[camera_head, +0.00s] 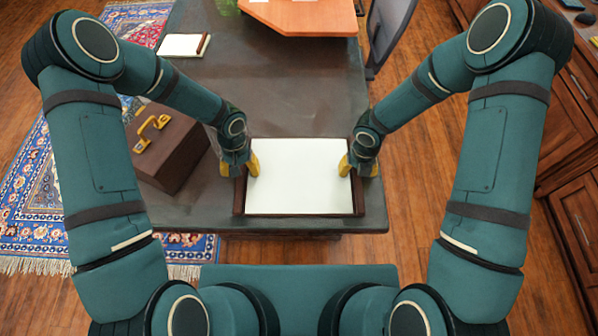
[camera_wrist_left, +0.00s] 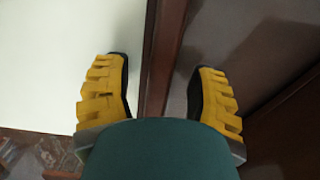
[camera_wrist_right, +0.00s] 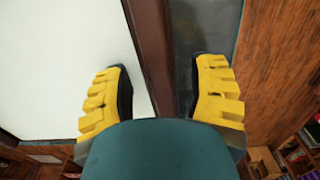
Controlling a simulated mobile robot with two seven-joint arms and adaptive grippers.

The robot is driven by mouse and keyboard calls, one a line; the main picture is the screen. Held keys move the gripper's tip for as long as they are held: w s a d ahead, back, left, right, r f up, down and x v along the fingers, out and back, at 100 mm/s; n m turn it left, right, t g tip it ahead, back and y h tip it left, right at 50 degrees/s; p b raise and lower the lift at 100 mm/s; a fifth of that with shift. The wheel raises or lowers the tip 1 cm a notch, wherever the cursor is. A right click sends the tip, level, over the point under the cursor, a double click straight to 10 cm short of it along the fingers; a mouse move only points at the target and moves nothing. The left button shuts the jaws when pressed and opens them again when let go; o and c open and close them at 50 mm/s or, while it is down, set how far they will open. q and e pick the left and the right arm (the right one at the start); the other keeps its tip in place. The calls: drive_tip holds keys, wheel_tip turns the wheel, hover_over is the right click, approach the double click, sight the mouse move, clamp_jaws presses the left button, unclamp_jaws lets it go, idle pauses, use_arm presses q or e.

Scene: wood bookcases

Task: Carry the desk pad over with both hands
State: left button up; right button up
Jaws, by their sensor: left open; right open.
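The desk pad (camera_head: 298,185) is a white sheet with dark brown side rails, lying on the dark desk near its front edge. My left gripper (camera_head: 239,168) is at the pad's left rail. In the left wrist view its open yellow fingers (camera_wrist_left: 158,90) stand on either side of the rail (camera_wrist_left: 165,50), with gaps showing. My right gripper (camera_head: 358,168) is at the right rail. In the right wrist view its open fingers (camera_wrist_right: 160,90) also straddle the rail (camera_wrist_right: 153,50), apart from it. Whether the fingertips touch the desk I cannot tell.
A brown case (camera_head: 170,150) with a yellow handle stands left of the pad, close to my left arm. A smaller white pad (camera_head: 183,45) and an orange wooden board (camera_head: 300,15) lie farther back. The desk (camera_head: 285,85) is clear between. A chair (camera_head: 388,30) stands at the right.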

use_arm(q)
drive_tip(key=shift+o, duration=0.2)
drive_tip(key=shift+f, duration=0.1)
use_arm(e)
drive_tip(key=shift+o, duration=0.2)
drive_tip(key=shift+f, duration=0.1)
use_arm(q)
clamp_jaws()
use_arm(e)
clamp_jaws()
use_arm(q)
drive_tip(key=shift+s, duration=0.1)
